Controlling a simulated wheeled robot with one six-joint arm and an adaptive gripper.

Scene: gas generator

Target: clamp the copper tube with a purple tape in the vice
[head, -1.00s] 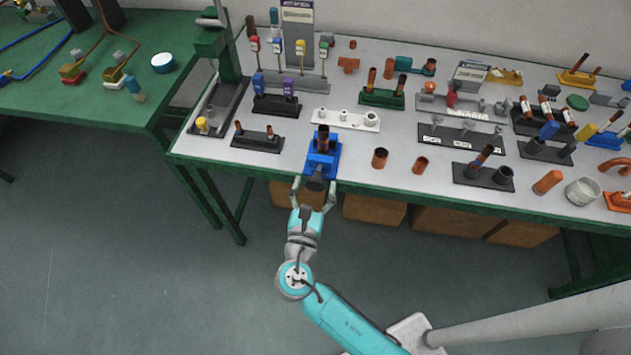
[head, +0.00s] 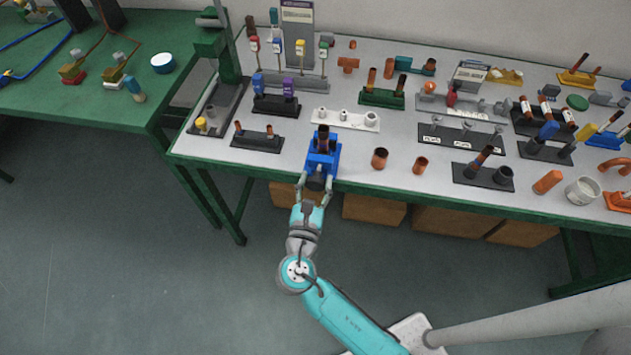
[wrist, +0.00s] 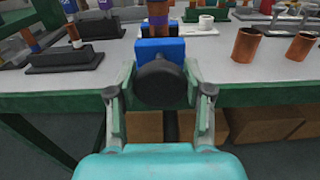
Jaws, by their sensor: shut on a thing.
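The blue vice (head: 323,160) stands at the front edge of the grey tabletop. A copper tube (head: 323,137) stands upright in its jaws; in the wrist view the tube (wrist: 158,12) carries a dark bluish-purple band. Whether the jaws press on the tube cannot be told. The vice's round black knob (wrist: 161,82) faces me at the front. My gripper (wrist: 160,92) is shut on this knob, one finger on each side. In the head view my gripper (head: 313,190) reaches the knob from in front of the table.
Two short copper cups (head: 379,158) (head: 420,165) stand right of the vice. A black holder with two thin tubes (head: 258,142) lies to its left. A white fitting rack (head: 345,119) is behind. Brown boxes (head: 374,209) sit below the table edge.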

